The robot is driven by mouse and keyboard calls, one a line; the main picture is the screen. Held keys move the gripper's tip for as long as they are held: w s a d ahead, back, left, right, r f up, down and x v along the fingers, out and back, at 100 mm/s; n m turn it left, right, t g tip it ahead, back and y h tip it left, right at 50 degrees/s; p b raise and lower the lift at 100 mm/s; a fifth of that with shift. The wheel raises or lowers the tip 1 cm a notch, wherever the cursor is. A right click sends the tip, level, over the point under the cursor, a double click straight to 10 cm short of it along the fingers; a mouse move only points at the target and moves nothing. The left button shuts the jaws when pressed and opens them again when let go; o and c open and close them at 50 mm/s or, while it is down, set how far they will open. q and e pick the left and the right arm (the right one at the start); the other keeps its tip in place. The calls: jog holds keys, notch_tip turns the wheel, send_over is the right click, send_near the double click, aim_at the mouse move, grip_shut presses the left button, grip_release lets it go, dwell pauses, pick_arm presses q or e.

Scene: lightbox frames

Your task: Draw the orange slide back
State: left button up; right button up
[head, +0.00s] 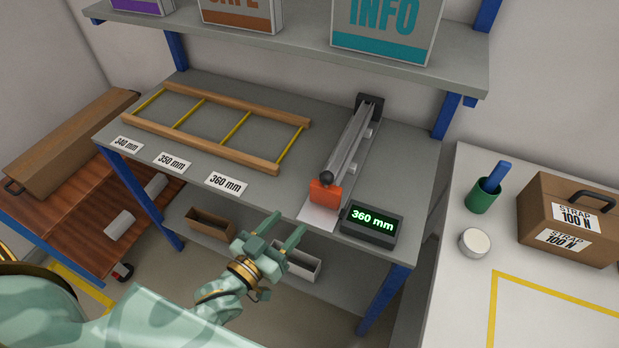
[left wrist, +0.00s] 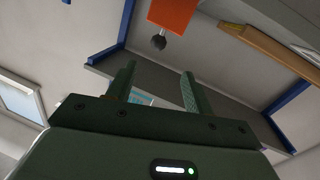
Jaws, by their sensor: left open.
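The orange slide (head: 325,195) sits at the near end of a grey rail (head: 350,145) on the grey bench, with a dark round knob (head: 326,178) on top. A display (head: 371,221) beside it reads 360 mm. My left gripper (head: 284,228) is open and empty, in front of the bench's front edge and apart from the slide. In the left wrist view the orange slide (left wrist: 172,14) and its knob (left wrist: 158,42) show beyond the open fingers (left wrist: 157,85). My right gripper is in neither view.
A wooden frame with yellow rungs (head: 174,148) lies on the bench behind labels reading 340, 350 and 360 mm (head: 226,183). A shelf (head: 300,52) with signs overhangs the back. Bins (head: 297,262) stand on the lower shelf. A strap box (head: 570,220) and green cup (head: 482,198) are at right.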

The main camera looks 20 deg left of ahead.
aim_at(323, 183)
pick_arm(q)
jog(key=x, duration=0.5)
jog(key=b+x, duration=0.1)
jog(key=x, duration=1)
jog(key=shift+w+d+r+b, duration=0.1)
jog(key=shift+w+r+b, duration=0.15)
jog(key=shift+b, duration=0.1)
jog(key=shift+s, duration=0.1)
